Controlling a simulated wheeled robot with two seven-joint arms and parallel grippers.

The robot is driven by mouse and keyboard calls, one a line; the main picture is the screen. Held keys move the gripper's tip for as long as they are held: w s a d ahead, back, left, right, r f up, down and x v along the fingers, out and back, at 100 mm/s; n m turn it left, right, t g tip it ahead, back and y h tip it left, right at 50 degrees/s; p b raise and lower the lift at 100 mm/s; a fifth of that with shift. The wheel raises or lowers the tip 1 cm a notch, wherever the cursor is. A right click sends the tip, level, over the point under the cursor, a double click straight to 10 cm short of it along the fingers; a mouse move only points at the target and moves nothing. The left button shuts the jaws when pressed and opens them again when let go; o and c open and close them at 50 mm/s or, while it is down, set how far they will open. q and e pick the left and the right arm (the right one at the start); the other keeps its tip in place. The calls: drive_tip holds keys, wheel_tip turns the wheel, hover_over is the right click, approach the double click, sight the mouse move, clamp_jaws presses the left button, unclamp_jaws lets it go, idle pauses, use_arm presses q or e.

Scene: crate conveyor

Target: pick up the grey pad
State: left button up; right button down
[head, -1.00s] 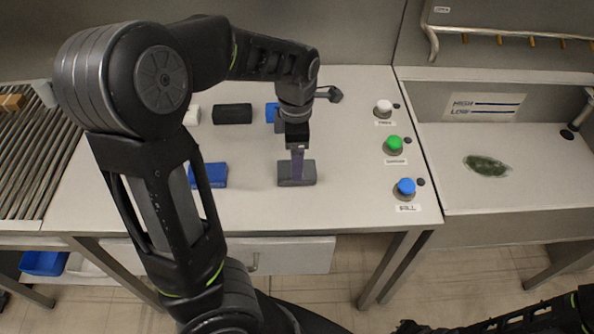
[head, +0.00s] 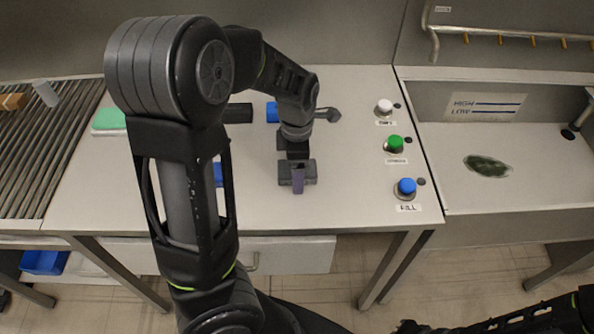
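The grey pad (head: 310,171) is a small dark block on the white worktop, in the middle of the head view. My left gripper (head: 298,180) points down at the pad from above. The far finger is hidden, so I cannot tell whether the gripper is open or closed around the pad. The pad appears to rest on the worktop. My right arm shows only at the lower right corner, with no gripper visible.
A black block (head: 238,113), a blue block (head: 272,112), a partly hidden blue pad (head: 218,174) and a green pad (head: 109,120) lie on the worktop (head: 345,205). White (head: 384,106), green (head: 394,143) and blue (head: 406,186) buttons stand at right. A roller conveyor (head: 40,150) is at left.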

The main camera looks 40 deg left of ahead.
use_arm(q)
drive_tip(key=shift+c, duration=0.2)
drive_tip(key=c, duration=1.4)
